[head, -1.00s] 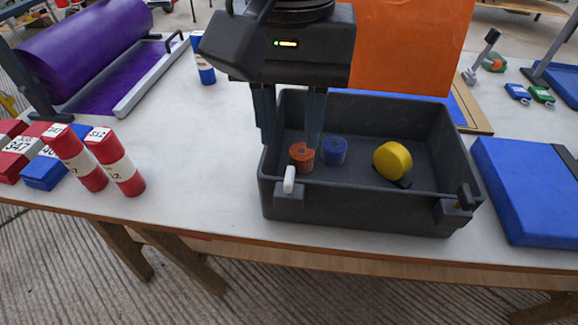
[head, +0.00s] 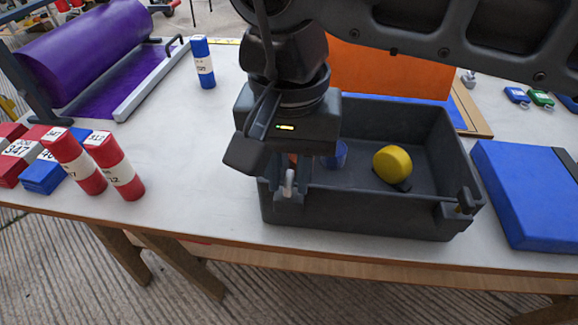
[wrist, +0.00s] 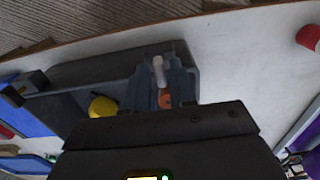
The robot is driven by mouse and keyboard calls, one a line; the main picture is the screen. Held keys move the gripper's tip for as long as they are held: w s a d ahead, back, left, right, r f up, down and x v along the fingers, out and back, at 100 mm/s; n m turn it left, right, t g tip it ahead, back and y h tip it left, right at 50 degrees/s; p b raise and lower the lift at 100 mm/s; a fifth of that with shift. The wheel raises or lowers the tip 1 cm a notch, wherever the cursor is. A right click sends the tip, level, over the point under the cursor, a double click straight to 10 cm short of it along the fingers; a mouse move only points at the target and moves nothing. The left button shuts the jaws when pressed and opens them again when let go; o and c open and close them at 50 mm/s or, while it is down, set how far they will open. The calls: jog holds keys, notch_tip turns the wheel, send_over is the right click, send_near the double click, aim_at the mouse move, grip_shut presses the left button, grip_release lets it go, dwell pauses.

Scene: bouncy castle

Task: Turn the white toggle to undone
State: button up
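The white toggle (head: 289,184) is a small lever on the front wall of the dark grey bin (head: 350,214), near its left corner. It stands roughly upright in the head view. My gripper (head: 290,192) is over that corner, pointing down. In the wrist view the fingers of my gripper (wrist: 161,80) are apart, with the white toggle (wrist: 159,70) showing between or just beyond their tips. I cannot tell whether either finger touches it. My gripper's body partly hides the bin's left end.
Inside the bin are a yellow disc (head: 392,163), a blue roll (head: 336,154) and a mostly hidden orange roll (wrist: 165,101). A dark latch (head: 462,203) is at the bin's right front corner. A blue case (head: 528,190) lies right. Red cylinders (head: 118,166) stand left, with clear table between.

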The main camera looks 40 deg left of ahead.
grip_shut()
jog(key=shift+m, duration=0.3)
jog(key=shift+f+m+b, duration=0.15)
jog(key=shift+m+b, duration=1)
jog(key=shift+m, duration=0.05)
jog(key=m+b, duration=0.2)
jog(key=m, duration=0.2)
jog(key=shift+m, duration=0.3)
jog(key=m+b, duration=0.3)
jog(key=m, duration=0.2)
jog(key=m+b, duration=0.1)
jog(key=m, duration=0.4)
jog(key=shift+b, duration=0.3)
jog(key=shift+r+m, duration=0.2)
jog(key=shift+m, duration=0.1)
jog(key=shift+o, duration=1.3)
grip_release()
